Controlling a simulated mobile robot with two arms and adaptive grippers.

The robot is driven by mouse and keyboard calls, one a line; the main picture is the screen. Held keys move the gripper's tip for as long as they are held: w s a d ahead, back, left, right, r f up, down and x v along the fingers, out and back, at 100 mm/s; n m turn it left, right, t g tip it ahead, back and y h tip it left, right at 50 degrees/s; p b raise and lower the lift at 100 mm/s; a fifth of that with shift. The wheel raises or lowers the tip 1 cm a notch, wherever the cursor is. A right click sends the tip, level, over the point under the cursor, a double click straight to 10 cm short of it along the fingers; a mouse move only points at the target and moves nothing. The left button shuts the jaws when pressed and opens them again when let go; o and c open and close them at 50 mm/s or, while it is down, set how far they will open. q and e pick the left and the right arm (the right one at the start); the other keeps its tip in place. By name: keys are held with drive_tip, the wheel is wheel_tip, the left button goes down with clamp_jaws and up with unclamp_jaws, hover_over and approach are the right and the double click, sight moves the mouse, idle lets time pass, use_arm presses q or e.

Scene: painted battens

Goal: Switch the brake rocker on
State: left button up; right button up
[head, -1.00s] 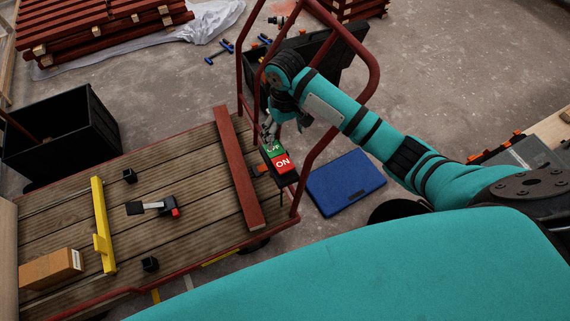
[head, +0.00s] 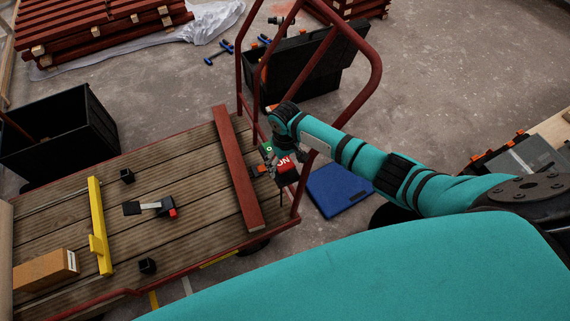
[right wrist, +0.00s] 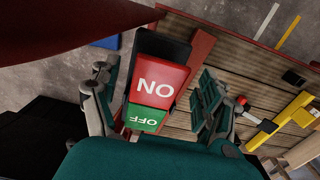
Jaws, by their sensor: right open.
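The brake rocker (head: 284,161) is a small block with a red half marked ON and a green half marked OFF, on a dark box at the handle end of the cart. In the right wrist view the red ON half (right wrist: 160,82) faces me and the green OFF half (right wrist: 143,118) is nearer my palm. I cannot tell which half is pressed in. My right gripper (head: 272,164) is over the rocker and hides part of it. In the right wrist view its open fingers stand apart on both sides of the rocker, holding nothing. My left gripper is not in view.
The cart's red tubular handle (head: 376,75) rises close to my right arm. A red batten (head: 236,168) lies on the deck beside the rocker. A blue case (head: 338,190) is on the floor.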

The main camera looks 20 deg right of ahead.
drive_tip(key=shift+f, duration=0.25)
clamp_jaws()
drive_tip(key=shift+s+t+p, duration=0.4)
drive_tip(key=shift+t+p, duration=0.2)
drive_tip(key=shift+p, duration=0.65)
drive_tip(key=shift+f+t+p, duration=0.35)
drive_tip(key=shift+t, duration=0.15)
drive_tip(key=shift+f+t, duration=0.65)
drive_tip(key=shift+t, duration=0.35)
drive_tip(key=shift+w, duration=0.1)
